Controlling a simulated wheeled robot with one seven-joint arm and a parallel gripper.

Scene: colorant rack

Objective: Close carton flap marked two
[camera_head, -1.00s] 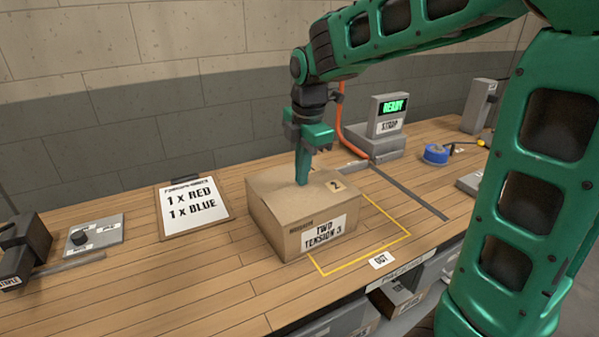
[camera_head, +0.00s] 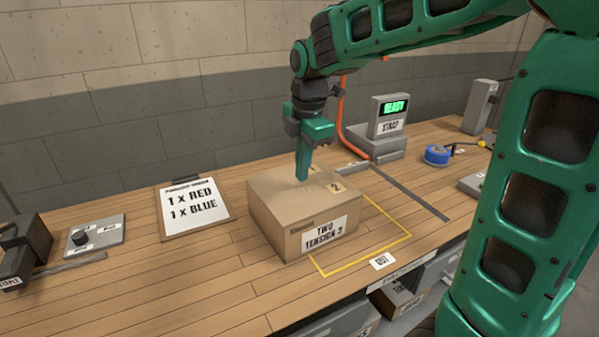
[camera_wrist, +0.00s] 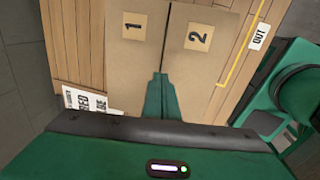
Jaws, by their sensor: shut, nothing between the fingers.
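The cardboard carton (camera_head: 275,225) stands on the wooden bench, its front label reading "TWO TENSION 3". In the wrist view its top shows two flaps lying flat, side by side with a thin dark seam between them. Flap one (camera_wrist: 135,50) is on the left and flap two (camera_wrist: 209,60) on the right, each with a numbered tag. My gripper (camera_head: 302,178) points down at the carton top, its tips at or just above the surface; I cannot tell if they touch. In the wrist view the shut fingers (camera_wrist: 160,78) are over the seam and hold nothing.
A yellow outline (camera_head: 365,254) with an "OUT" label lies right of the carton. A strap machine (camera_head: 385,130) reading "READY" stands behind, with blue tape (camera_head: 436,154) to its right. A clipboard (camera_head: 192,208) and a knob box (camera_head: 95,234) lie left. Bench front-left is clear.

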